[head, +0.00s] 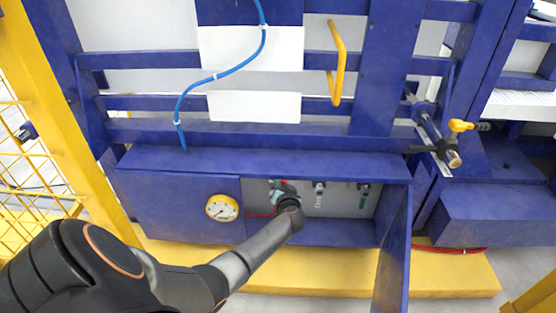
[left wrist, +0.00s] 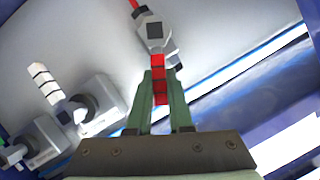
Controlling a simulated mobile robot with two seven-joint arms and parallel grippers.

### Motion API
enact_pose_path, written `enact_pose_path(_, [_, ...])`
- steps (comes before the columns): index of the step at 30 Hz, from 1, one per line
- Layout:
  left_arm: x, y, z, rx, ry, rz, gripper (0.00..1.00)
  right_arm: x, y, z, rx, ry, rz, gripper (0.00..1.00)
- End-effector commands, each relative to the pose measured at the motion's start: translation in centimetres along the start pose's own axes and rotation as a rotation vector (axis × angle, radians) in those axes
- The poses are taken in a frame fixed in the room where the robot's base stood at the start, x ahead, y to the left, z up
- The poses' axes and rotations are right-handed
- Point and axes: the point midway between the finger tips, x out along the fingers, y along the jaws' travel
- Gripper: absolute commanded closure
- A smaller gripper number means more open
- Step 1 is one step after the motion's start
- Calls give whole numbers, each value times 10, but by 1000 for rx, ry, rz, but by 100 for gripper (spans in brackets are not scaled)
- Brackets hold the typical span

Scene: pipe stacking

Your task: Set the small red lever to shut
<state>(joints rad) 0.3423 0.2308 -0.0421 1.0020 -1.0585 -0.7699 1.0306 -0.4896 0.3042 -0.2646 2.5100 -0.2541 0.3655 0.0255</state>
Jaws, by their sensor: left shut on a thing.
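The small red lever (left wrist: 160,94) shows in the left wrist view, banded in red, below a grey valve body (left wrist: 153,30). My left gripper (left wrist: 161,75) has its two green fingers on either side of the lever and is shut on it. In the head view my left gripper (head: 279,190) reaches into the open blue cabinet (head: 180,197), at the left part of its grey panel. My wrist hides most of the lever there. My right gripper is in neither view.
The cabinet door (head: 394,245) stands open on the right. Other valves, one with a white lever (left wrist: 45,83) and one with a green lever (head: 363,198), sit on the panel. A yellow-rimmed gauge (head: 222,208) is on the cabinet front. A yellow-handled valve (head: 460,126) is at right.

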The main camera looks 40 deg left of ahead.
Motion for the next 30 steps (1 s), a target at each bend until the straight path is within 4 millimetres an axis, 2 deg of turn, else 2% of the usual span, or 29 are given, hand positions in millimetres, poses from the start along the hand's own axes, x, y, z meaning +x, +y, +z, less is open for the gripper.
enact_pose_path(10, [0, 8, 2, 127, -2, -52, 100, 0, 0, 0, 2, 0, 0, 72])
enact_pose_path(25, [0, 9, 2, 144, -2, -59, 100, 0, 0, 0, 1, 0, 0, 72])
enact_pose_path(26, [0, 9, 2, 143, -2, -58, 78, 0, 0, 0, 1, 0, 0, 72])
enact_pose_path(30, [0, 9, 2, 143, -1, -58, 62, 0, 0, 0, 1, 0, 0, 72])
